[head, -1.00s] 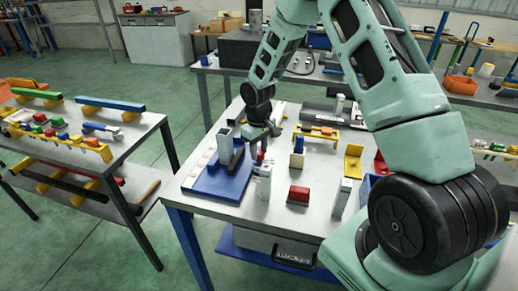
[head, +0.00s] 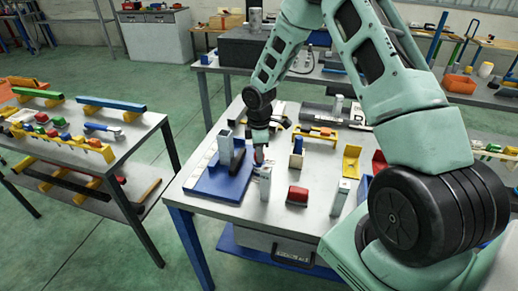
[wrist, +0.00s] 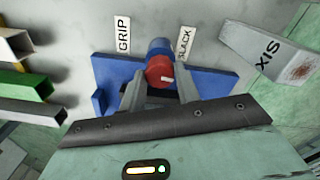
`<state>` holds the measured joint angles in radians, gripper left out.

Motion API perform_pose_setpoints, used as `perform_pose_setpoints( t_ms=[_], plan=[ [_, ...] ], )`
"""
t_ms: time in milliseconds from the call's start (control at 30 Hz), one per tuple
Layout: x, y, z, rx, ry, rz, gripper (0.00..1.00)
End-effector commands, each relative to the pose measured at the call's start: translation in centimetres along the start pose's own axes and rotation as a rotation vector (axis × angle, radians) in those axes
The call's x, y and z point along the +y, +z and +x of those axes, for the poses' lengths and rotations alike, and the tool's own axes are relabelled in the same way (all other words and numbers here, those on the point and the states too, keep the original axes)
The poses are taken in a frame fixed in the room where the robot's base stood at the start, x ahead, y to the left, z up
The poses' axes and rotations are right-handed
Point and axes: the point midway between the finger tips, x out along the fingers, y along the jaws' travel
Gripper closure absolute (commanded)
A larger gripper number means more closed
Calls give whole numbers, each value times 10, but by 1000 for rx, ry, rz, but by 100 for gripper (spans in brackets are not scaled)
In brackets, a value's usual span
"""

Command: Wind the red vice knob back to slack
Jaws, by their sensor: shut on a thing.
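The red vice knob (wrist: 159,70) shows in the wrist view between the two fingers of my gripper (wrist: 160,84), which is shut on it. A white pointer mark on the knob points right. A "GRIP" label (wrist: 123,35) stands left of the knob and a "SLACK" label (wrist: 184,44) stands right of it. Behind the knob is the blue vice body (wrist: 108,72). In the head view my gripper (head: 260,150) is low beside the blue vice base (head: 215,185) on the table, and the knob is mostly hidden there.
A pale post labelled "XIS" (wrist: 268,48) stands close on the right in the wrist view. A red block (head: 297,194) and another pale post (head: 340,196) stand right of the vice in the head view. Coloured bars (wrist: 25,85) lie at the left in the wrist view.

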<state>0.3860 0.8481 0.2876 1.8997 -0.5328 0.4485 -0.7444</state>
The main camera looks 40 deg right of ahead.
Motion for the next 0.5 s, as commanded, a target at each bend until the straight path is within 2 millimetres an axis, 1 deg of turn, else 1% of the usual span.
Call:
perform_pose_setpoints(
  t_ms=[200, 500],
  plan=[
    [2, 0, -2, 3, 4, -81, 91],
    [2, 0, -2, 4, 5, -116, 91]
  ],
)
